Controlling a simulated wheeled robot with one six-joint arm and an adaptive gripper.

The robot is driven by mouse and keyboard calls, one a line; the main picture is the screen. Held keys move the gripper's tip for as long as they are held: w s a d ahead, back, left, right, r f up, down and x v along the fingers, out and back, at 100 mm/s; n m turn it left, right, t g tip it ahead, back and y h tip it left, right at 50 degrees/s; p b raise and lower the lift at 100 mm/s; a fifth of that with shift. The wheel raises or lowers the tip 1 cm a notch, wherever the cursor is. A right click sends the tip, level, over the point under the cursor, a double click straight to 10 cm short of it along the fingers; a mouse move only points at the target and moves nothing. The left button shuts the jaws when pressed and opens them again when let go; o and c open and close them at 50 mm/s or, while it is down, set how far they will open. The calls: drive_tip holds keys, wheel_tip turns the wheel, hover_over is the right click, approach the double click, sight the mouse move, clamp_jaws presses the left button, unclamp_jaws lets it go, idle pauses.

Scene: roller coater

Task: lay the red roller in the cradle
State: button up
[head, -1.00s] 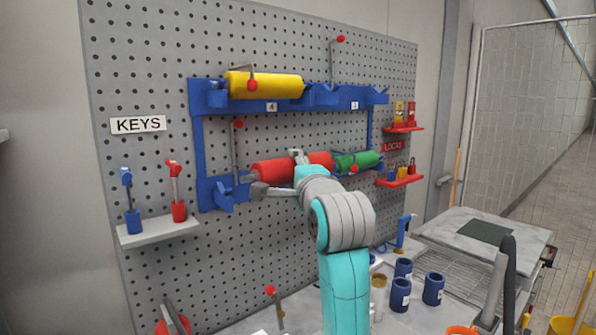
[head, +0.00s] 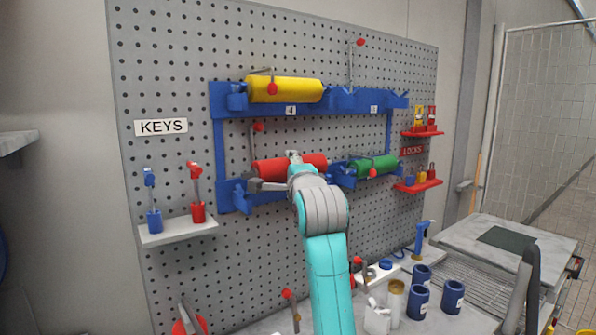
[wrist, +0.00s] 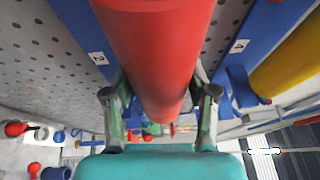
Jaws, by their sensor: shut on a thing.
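The red roller (head: 272,168) is held across my gripper (head: 293,164), in front of the lower left place of the blue rack. In the wrist view the red roller (wrist: 155,50) lies between the two fingers of my gripper (wrist: 161,105), which are shut on it. The blue cradle bracket (head: 240,192) shows below and left of the roller in the head view. Another blue bracket (head: 344,174) is just past its right end. The roller and my arm hide part of the cradle, and I cannot tell whether the roller touches it.
A yellow roller (head: 286,90) sits in the rack's upper left place. A green roller (head: 377,166) sits to the right of the red one. The upper right place is empty. Red-knobbed levers (head: 257,128) stick out. A key shelf (head: 180,230) is at left.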

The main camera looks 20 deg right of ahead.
drive_tip(key=shift+w+a+f, duration=0.15)
drive_tip(key=shift+w+f, duration=0.05)
drive_tip(key=shift+w, duration=0.3)
drive_tip(key=shift+w+a+f, duration=0.15)
drive_tip(key=shift+w, duration=0.35)
drive_tip(key=shift+w+f, duration=0.15)
drive_tip(key=shift+f, duration=1.05)
drive_tip(key=shift+f, duration=0.55)
drive_tip(key=o, duration=1.2)
drive_tip(key=shift+c, duration=0.2)
drive_tip(key=shift+f, duration=0.1)
